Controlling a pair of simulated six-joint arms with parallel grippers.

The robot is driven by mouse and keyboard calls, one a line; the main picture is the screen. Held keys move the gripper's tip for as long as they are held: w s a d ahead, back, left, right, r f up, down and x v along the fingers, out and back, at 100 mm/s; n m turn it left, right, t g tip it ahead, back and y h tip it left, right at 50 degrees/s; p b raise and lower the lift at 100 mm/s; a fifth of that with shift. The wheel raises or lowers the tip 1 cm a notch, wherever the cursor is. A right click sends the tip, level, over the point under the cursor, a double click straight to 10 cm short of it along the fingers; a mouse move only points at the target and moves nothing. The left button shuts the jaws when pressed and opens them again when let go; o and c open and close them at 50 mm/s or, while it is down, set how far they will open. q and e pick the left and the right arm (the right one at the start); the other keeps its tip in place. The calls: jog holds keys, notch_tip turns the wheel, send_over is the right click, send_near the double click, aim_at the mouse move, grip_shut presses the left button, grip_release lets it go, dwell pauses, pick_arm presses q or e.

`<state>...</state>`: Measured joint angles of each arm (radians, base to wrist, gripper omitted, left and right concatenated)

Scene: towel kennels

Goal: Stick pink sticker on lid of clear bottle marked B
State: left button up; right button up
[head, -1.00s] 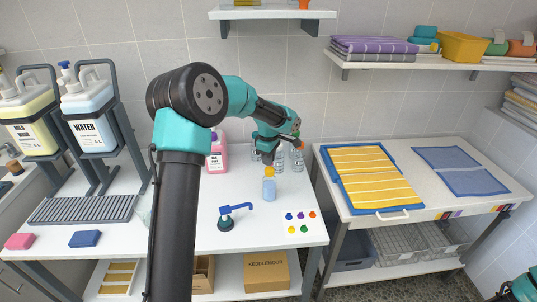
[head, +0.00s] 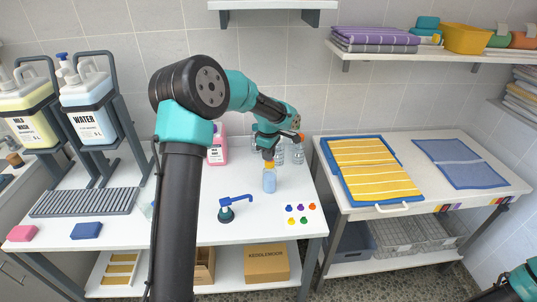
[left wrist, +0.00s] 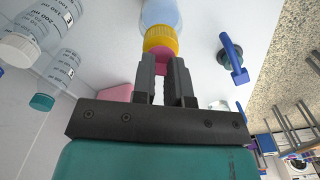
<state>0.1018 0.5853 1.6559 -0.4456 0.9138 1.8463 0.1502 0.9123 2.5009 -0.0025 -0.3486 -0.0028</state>
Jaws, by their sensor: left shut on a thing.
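A clear bottle with pale blue contents (head: 270,182) stands upright on the white table, also seen at the top of the left wrist view (left wrist: 160,12). Its yellow lid (left wrist: 161,40) faces my gripper; no letter on it is readable. My left gripper (head: 268,154) is just above this lid, pointing down. Its fingers (left wrist: 163,68) are shut on the pink sticker (left wrist: 160,56), which shows between the fingertips against the lid. I cannot tell whether sticker and lid touch. My right gripper is out of view.
A sticker sheet (head: 299,226) with several coloured dots lies to the right. A blue-handled tool (head: 227,212) stands at front left. Other clear bottles (head: 298,155) and a pink bottle (head: 216,155) stand behind, close to the gripper.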

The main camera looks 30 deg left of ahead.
pick_arm(q)
jog(key=shift+f, duration=0.55)
dwell(1.2)
jog(key=o, duration=1.3)
jog(key=shift+r, duration=0.15)
jog(key=shift+r, duration=2.4)
